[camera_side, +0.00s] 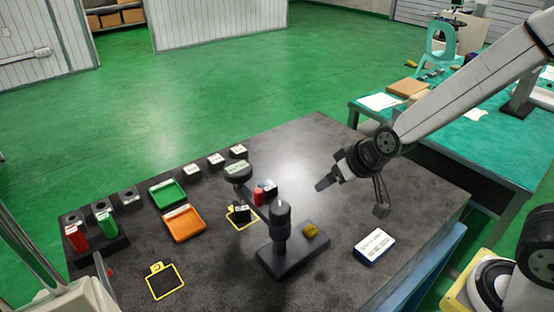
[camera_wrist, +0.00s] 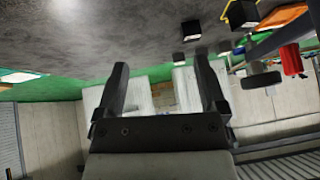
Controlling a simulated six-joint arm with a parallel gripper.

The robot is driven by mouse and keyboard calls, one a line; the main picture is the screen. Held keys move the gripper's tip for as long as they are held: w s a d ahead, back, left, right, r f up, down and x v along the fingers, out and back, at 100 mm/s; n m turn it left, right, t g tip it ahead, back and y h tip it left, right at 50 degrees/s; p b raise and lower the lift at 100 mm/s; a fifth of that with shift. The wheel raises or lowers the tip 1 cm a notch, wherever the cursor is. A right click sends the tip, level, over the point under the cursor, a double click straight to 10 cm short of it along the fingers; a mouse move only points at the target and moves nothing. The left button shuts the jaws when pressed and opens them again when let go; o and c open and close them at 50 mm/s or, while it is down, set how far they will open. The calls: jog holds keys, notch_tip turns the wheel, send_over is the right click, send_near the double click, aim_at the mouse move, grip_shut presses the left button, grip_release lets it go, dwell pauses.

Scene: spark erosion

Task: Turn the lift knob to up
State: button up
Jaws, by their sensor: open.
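A black upright post with a rounded knob-like top (camera_side: 281,212) stands on a dark base plate (camera_side: 292,262); a small pale mark shows on its top. A round dark knob (camera_side: 238,172) with a pale label stands further back. I cannot read which is the lift knob or its setting. My gripper (camera_side: 322,184) is above the table, right of both and touching neither, pointing left. In the wrist view, its two fingers (camera_wrist: 161,62) are spread with nothing between them. A dark round disc (camera_wrist: 260,80) shows at the right there, beyond the fingers.
A yellow block (camera_side: 310,230) sits beside the post. A white-topped box (camera_side: 374,246) lies right. Green (camera_side: 167,193) and orange (camera_side: 184,224) trays and several black blocks are left. The table's front middle is clear.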

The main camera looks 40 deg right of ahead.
jog(key=w+a+r+m+t+h, duration=0.3)
jog(key=w+a+r+m+t, duration=0.2)
jog(key=w+a+r+t, duration=0.6)
jog(key=m+g+h, duration=0.3)
jog(key=g+h, duration=0.2)
jog(key=h, duration=0.6)
send_over(280, 213)
jog(key=v, duration=0.2)
notch_tip(280, 213, down, 2)
jog(key=shift+w+d+f, duration=0.1)
jog(key=shift+w+f, duration=0.05)
jog(key=shift+f, duration=0.05)
jog(key=shift+f, duration=0.15)
